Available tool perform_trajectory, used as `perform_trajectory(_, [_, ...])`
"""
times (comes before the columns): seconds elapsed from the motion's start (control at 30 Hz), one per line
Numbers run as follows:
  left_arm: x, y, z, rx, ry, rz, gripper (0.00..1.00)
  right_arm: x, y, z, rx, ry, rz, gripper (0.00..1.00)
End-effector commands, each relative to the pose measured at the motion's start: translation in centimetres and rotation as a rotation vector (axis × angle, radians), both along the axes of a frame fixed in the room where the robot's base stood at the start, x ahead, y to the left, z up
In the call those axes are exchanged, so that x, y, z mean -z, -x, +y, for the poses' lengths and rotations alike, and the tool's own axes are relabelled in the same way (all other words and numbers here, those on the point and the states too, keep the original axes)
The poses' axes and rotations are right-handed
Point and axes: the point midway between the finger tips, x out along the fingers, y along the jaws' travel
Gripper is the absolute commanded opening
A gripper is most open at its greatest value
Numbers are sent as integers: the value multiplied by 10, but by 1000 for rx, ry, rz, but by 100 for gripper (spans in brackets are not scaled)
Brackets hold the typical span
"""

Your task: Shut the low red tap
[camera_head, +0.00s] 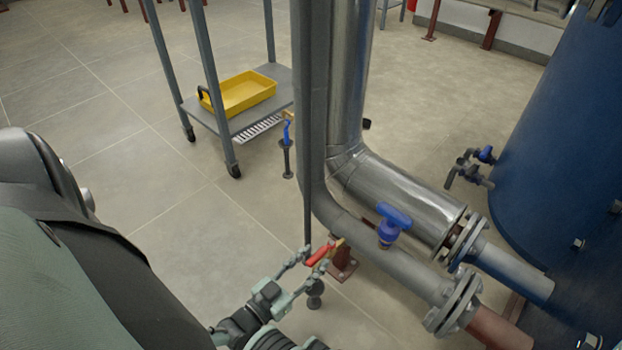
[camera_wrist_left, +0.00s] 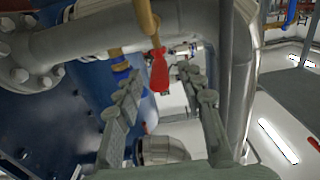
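The low red tap has a red lever (camera_head: 320,254) on a brass body (camera_head: 338,246), low beside the grey vertical pipe in the head view. In the left wrist view the red lever (camera_wrist_left: 159,72) hangs from the brass fitting (camera_wrist_left: 147,18). My left gripper (camera_head: 313,262) is open at the lever. In the left wrist view its two fingers (camera_wrist_left: 161,76) stand apart, one on each side of the lever's free end, with gaps visible. I cannot tell how deep the lever sits between them. My right gripper is not in view.
A blue-handled valve (camera_head: 392,218) sits on the grey pipe right of the red tap. Flanged pipes (camera_head: 455,300) lead to a blue tank (camera_head: 560,150). A grey trolley (camera_head: 215,115) with a yellow tray (camera_head: 240,93) stands behind. Tiled floor on the left is clear.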

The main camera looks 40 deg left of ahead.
Motion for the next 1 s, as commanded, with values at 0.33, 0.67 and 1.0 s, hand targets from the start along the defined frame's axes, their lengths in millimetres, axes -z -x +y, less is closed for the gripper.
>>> perform_trajectory(0.33, [0,0,0,0,0,0,24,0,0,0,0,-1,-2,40])
perform_trajectory(0.67, [0,0,0,0,0,0,0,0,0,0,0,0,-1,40])
perform_trajectory(1.0, [0,2,1,1,0,1,0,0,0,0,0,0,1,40])
